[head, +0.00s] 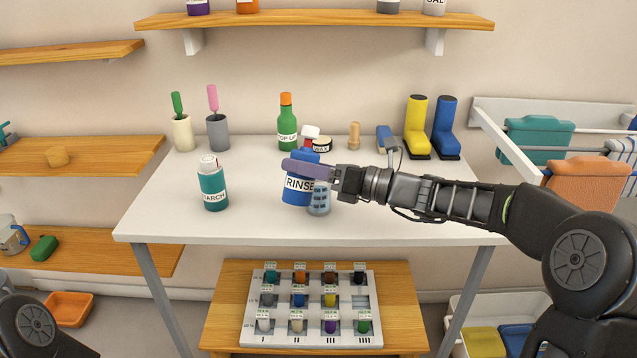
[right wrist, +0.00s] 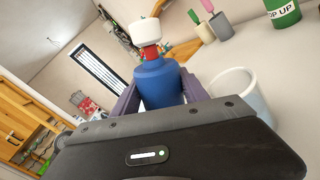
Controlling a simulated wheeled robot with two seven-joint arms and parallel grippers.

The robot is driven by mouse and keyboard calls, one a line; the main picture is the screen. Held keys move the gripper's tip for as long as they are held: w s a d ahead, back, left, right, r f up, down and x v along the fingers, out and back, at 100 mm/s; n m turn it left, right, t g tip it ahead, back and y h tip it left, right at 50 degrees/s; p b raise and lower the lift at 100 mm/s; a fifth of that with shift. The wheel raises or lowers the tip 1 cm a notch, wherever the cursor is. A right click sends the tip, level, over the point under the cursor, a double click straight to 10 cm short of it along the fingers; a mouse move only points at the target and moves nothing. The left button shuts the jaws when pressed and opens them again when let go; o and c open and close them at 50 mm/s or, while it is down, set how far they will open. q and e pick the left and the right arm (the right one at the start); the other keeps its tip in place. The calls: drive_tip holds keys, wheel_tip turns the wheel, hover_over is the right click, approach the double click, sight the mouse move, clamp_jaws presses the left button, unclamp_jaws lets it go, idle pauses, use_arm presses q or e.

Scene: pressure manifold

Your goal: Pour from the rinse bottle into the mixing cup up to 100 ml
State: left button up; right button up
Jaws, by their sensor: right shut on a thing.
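The blue rinse bottle (head: 299,186), labelled RINSE, has a red neck and a white cap. My right gripper (head: 306,168) is shut around its upper body, and the bottle leans slightly, its top to the right. In the right wrist view the bottle (right wrist: 158,84) sits between the fingers (right wrist: 157,98). My left gripper is out of view.
A teal STARCH bottle (head: 212,186) stands left on the white table (head: 160,215). A green TOP UP bottle (head: 287,125), a WAX tin (head: 322,144), brush holders (head: 217,133) and boots (head: 445,130) stand along the back. The front left table is clear.

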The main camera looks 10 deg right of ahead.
sight(294, 185)
drive_tip(key=s+f+n+b, duration=0.1)
drive_tip(key=f+b, duration=0.1)
drive_tip(key=b, duration=0.1)
drive_tip(key=a+f+n+b, duration=0.1)
drive_tip(key=f+n+b, duration=0.1)
drive_tip(key=b, duration=0.1)
drive_tip(key=s+a+f+n+b, duration=0.1)
drive_tip(key=f+b, duration=0.1)
drive_tip(key=b, duration=0.1)
drive_tip(key=shift+s+a+f+n, duration=0.1)
drive_tip(key=shift+s+f+n, duration=0.15)
drive_tip(key=shift+s+n, duration=0.05)
drive_tip(key=shift+s+a+r+n+b, duration=0.1)
drive_tip(key=shift+s+a+n+b, duration=0.2)
drive_tip(key=shift+n+b, duration=0.45)
wheel_tip(294, 185, up, 6)
drive_tip(key=p, duration=0.5)
drive_tip(key=shift+r+p, duration=0.1)
drive_tip(key=shift+p, duration=0.2)
drive_tip(key=shift+d, duration=0.1)
